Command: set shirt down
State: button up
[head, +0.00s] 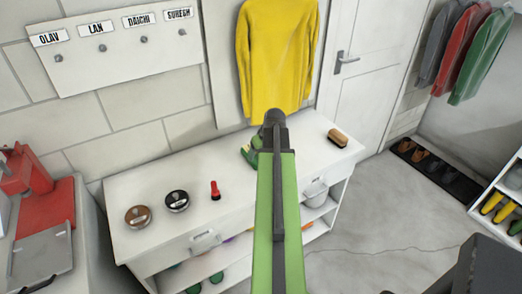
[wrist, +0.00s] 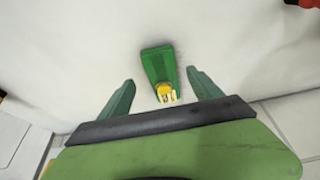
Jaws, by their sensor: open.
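A yellow long-sleeved shirt (head: 277,55) hangs flat against a pale board on the wall behind the white cabinet, in the head view. My gripper (wrist: 160,77) is open in the wrist view, with its two green fingers apart. Between and beyond the fingers lies a small green object (wrist: 158,62) with a yellow and white end. It appears to rest on the white cabinet top, and no finger visibly touches it. In the head view a green object (head: 249,153) shows beside my arm, which hides my fingers. No shirt is seen in my gripper.
The white cabinet (head: 123,188) bears two round tins (head: 177,201), a red item (head: 215,190) and a brush (head: 338,138). A name board (head: 122,47) with hooks is at upper left. Grey, red and green garments (head: 483,55) hang at right. Grey floor (head: 375,205) is mostly clear.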

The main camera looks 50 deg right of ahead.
jog(key=d+p+v, duration=0.1)
jog(key=p+v, duration=0.3)
jog(key=v, duration=0.2)
jog(key=shift+a, duration=0.5)
jog(key=w+a+f+n+g+y, duration=0.1)
jog(key=w+a, duration=0.5)
jog(key=a, duration=0.7)
jog(key=w+a+n+g+y, duration=0.1)
jog(key=w+a, duration=0.5)
jog(key=a, duration=0.7)
jog(key=s+a+n+g, duration=0.1)
jog(key=a+n+g, duration=0.1)
jog(key=a, duration=2.3)
jog(key=shift+a+f, duration=0.35)
jog(key=shift+a, duration=0.05)
jog(key=shift+o, duration=0.5)
jog(key=shift+s, duration=0.1)
